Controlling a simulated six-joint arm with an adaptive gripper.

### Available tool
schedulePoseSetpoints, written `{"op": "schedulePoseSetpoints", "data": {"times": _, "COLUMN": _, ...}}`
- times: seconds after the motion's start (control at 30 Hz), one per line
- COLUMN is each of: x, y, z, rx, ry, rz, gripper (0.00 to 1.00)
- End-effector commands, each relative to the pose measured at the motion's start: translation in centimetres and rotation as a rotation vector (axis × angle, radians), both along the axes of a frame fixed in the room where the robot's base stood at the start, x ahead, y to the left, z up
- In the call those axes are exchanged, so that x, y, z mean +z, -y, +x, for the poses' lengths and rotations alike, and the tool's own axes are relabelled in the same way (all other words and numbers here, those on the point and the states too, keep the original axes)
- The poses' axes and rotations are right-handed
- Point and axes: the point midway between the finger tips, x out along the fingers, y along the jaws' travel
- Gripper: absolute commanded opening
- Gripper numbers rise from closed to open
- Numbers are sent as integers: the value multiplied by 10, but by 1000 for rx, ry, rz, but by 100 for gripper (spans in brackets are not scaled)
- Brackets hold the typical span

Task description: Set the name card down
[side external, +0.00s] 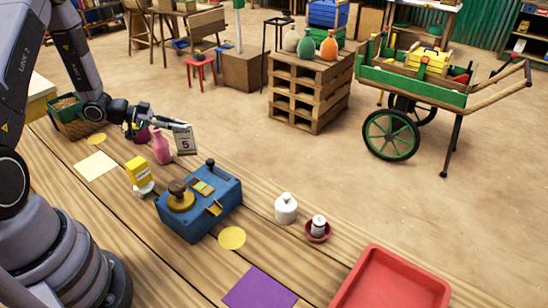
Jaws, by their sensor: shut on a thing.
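The fingertips are small in this view and partly merge with the card. I cannot tell whether the card's lower edge touches the table.
A pink bottle (161,148) stands just left of the card.

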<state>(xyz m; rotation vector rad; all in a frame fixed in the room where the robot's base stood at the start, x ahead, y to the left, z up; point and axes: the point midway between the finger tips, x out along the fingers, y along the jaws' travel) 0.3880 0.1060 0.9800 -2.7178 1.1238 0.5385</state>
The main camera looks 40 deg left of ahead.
Motion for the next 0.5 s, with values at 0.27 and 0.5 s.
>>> {"op": "schedulePoseSetpoints", "data": {"times": 0.27, "x": -38, "y": -8, "z": 29, "rx": 0, "ry": -2, "rz": -2, "gripper": 0}}
{"op": "schedulePoseSetpoints", "data": {"times": 0.5, "x": -66, "y": -9, "z": 36, "rx": 0, "ry": -4, "rz": -4, "gripper": 0}}
